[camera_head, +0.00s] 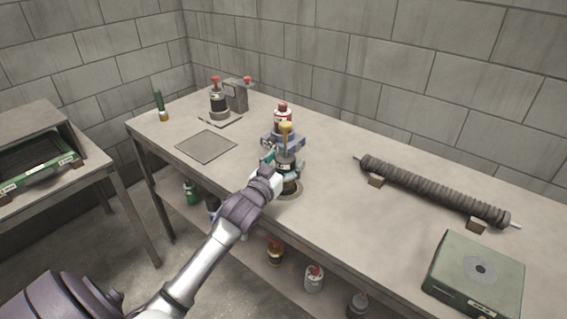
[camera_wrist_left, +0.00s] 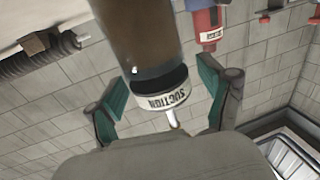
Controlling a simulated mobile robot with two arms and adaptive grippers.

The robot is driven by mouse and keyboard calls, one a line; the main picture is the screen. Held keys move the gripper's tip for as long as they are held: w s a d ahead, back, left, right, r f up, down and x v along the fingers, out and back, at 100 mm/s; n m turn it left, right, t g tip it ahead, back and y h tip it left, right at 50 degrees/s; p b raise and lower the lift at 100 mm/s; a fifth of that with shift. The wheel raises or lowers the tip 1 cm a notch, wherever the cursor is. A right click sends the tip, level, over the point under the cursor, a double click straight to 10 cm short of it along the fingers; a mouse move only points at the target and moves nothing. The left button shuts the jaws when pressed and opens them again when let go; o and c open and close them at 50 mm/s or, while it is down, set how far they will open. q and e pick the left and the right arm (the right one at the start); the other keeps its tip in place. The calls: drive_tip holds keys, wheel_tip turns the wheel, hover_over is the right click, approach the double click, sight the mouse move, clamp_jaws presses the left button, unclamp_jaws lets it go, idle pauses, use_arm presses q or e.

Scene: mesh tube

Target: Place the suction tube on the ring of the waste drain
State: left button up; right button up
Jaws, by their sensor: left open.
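The suction tube (camera_head: 285,161) has a tan upper end, a dark body and a white label. In the left wrist view the tube (camera_wrist_left: 161,88) shows its SUCTION label and a small white tip. My left gripper (camera_head: 282,168) is open, with a teal-padded finger on either side of the tube; the wrist view shows the gripper (camera_wrist_left: 162,88) with gaps beside the tube. The waste drain ring (camera_head: 292,190) lies on the table just in front of and below the tube, partly hidden. I cannot tell if the tube touches the ring. My right gripper is out of view.
A red-topped bottle (camera_head: 283,116) and a blue-grey holder stand close behind the tube. A ribbed mesh roll (camera_head: 430,188) rests on blocks at right, near a green box (camera_head: 478,272). A flat grey plate (camera_head: 206,146) lies at left. The table between holder and roll is clear.

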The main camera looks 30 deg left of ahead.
use_arm(q)
drive_tip(key=s, duration=0.3)
drive_tip(key=s+d, duration=0.1)
drive_tip(key=s, duration=0.6)
drive_tip(key=shift+s+d, duration=0.15)
drive_tip(key=shift+s, duration=0.2)
drive_tip(key=shift+s+r, duration=0.1)
drive_tip(key=shift+s, duration=0.5)
drive_tip(key=shift+d, duration=0.1)
